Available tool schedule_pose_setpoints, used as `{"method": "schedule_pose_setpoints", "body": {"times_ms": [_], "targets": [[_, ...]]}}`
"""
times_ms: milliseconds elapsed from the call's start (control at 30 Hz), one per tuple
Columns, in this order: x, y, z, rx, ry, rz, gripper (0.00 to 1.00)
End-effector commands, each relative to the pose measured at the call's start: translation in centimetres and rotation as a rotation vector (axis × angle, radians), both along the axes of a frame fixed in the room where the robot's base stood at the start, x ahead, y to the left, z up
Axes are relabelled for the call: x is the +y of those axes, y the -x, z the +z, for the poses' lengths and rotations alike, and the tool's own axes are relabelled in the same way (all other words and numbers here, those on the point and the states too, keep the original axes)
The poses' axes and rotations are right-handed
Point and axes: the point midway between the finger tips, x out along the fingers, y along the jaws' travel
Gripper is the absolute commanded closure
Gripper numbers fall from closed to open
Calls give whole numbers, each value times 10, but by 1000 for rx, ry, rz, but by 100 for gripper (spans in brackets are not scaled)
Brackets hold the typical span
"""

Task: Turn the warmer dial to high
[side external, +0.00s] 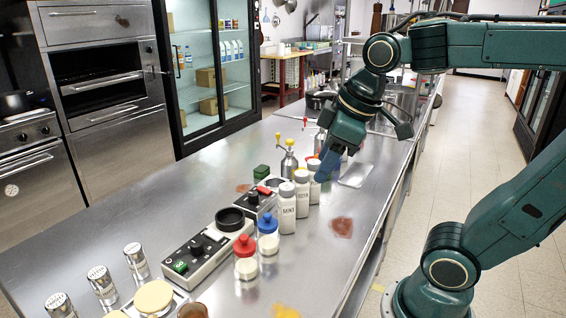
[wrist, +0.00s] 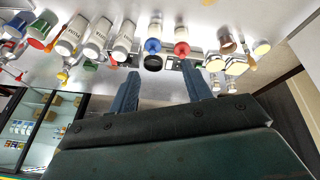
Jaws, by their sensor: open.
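Two low control boxes stand on the steel counter. The nearer grey box (side external: 215,258) has a black dial (side external: 196,248), a green switch (side external: 180,267) and a round black cup or ring (side external: 230,219) at its far end. The farther box (side external: 262,206) has a small dark knob (side external: 253,198) and a red switch (side external: 264,190). I cannot tell which is the warmer, nor read either dial's setting. My gripper (side external: 324,172) is open and empty above the counter, right of the farther box and apart from both. Its two blue fingers also show in the wrist view (wrist: 160,86).
White labelled shakers (side external: 287,208) stand between my gripper and the boxes. A red-lidded jar (side external: 246,262) and a blue-lidded jar (side external: 268,238) stand beside the nearer box. Metal tins (side external: 102,284) are at the near left. The counter's right side is mostly clear around a reddish patch (side external: 341,227).

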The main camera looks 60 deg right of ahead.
Motion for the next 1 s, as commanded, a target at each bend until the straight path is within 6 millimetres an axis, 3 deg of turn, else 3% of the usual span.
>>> {"method": "schedule_pose_setpoints", "body": {"times_ms": [467,767,1000], "targets": [[-30,-98,8,142,174,482,51],[-57,-158,-9,219,243,800,51],[-82,-202,-34,266,275,1061,51]]}}
